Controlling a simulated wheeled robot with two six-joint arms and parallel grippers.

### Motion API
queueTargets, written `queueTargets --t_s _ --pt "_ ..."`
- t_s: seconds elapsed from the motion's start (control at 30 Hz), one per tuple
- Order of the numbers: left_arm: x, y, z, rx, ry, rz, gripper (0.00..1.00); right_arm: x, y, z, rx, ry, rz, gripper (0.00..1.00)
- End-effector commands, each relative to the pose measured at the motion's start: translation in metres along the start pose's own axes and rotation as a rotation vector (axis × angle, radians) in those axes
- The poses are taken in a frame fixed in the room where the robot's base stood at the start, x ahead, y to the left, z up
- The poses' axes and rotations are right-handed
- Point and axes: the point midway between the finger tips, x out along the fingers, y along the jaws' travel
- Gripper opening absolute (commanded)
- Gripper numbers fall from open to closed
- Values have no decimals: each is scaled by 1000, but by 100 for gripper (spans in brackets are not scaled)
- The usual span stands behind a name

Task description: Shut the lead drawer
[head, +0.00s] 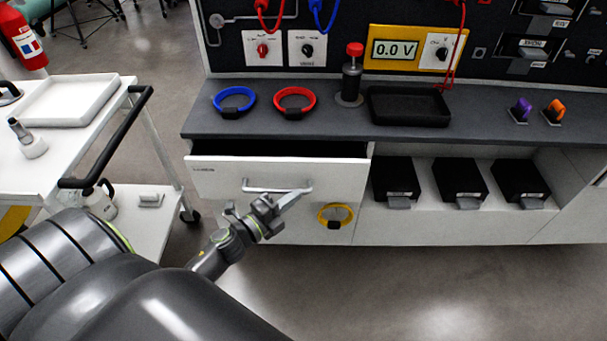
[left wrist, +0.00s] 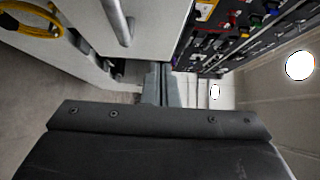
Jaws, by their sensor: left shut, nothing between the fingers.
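The lead drawer (head: 222,180) is the white drawer under the left part of the bench top. It stands partly open, with a dark gap behind its front. Its bar handle (head: 270,190) runs across the front, and it also shows in the left wrist view (left wrist: 117,22). My left gripper (head: 292,198) is shut and empty, in front of the drawer near the right end of the handle. In the left wrist view its closed fingers (left wrist: 161,85) appear beside the drawer front (left wrist: 150,30). I cannot tell whether they touch it. My right gripper is not in view.
A yellow coil (head: 322,215) hangs below the drawer. Blue (head: 220,100) and red (head: 280,102) coils and a black tray (head: 410,107) lie on the bench (head: 340,127). A white cart (head: 98,115) stands left. Floor on the right (head: 420,290) is clear.

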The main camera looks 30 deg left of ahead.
Motion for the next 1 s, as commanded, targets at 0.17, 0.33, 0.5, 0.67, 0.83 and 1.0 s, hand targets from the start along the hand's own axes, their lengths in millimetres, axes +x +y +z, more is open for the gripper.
queueTargets --t_s 0.17,0.33,0.5,0.67,0.83,1.0 --pt "35 -2 0 -1 0 -2 0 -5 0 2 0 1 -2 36" --pt "55 1 17 1 0 0 0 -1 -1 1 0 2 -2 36" --pt "64 1 26 -2 0 0 0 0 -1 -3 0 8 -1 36" --pt "66 1 28 -2 -1 1 0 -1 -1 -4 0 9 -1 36" --pt "66 1 28 -2 -1 1 0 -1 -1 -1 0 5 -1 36" --pt "71 2 34 1 0 0 0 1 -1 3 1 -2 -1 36"
